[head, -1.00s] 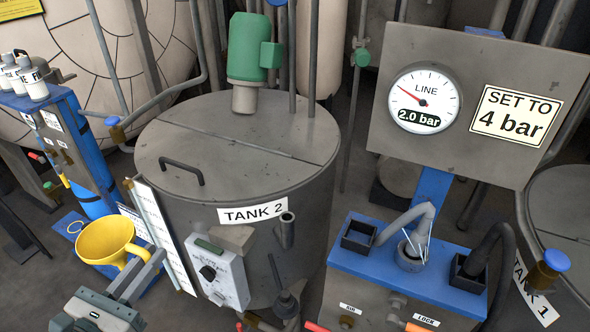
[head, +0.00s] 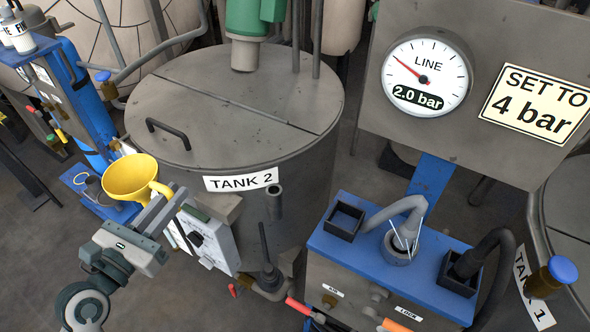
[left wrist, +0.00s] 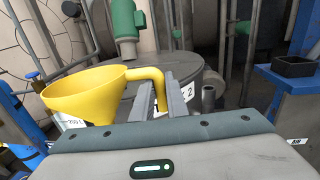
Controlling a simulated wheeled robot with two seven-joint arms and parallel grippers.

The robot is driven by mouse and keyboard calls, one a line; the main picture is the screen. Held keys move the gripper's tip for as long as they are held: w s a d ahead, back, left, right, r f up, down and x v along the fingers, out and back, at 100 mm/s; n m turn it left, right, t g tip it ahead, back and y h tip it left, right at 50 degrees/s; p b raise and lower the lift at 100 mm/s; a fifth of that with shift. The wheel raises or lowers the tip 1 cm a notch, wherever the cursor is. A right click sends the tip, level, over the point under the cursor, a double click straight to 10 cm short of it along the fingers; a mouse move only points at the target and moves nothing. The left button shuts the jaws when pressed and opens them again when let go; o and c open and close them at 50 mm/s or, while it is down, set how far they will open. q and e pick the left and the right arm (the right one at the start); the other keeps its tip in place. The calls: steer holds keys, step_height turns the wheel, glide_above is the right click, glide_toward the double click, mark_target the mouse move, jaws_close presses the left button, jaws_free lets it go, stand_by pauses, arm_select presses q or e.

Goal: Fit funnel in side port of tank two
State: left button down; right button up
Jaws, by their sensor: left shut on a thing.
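A yellow funnel (head: 128,177) is held upright by my left gripper (head: 168,200), whose fingers are shut on the funnel's side handle. The funnel also shows in the left wrist view (left wrist: 85,95), with its wide mouth up and its spout hidden. Tank two (head: 235,110) is a grey cylinder with a "TANK 2" label. Its side port (head: 274,203), a short grey open pipe stub, stands on the front wall, to the right of and apart from the funnel. The port also shows in the left wrist view (left wrist: 208,98). My right gripper is not in view.
A control box (head: 203,238) and a valve lever (head: 267,270) sit on the tank front near the port. A blue-topped cabinet (head: 390,270) with hoses stands to the right, below a gauge panel (head: 480,90). A blue rack with bottles (head: 75,95) is at left.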

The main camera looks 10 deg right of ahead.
arm_select(q)
steer(key=shift+d, duration=0.1)
steer(key=shift+w+d+r, duration=0.15)
steer(key=shift+d, duration=0.15)
steer(key=d+r+m+g+h+p, duration=0.2)
steer(key=d+m+g+h+p, duration=0.1)
steer(key=d, duration=0.9)
steer(key=d+r+m+g+h+p, duration=0.2)
steer(key=d+m+g+h+p, duration=0.1)
steer(key=d, duration=0.8)
steer(key=shift+d+r+m+g+h, duration=0.3)
steer(key=shift+m+g+h, duration=0.45)
steer(key=shift+g, duration=0.45)
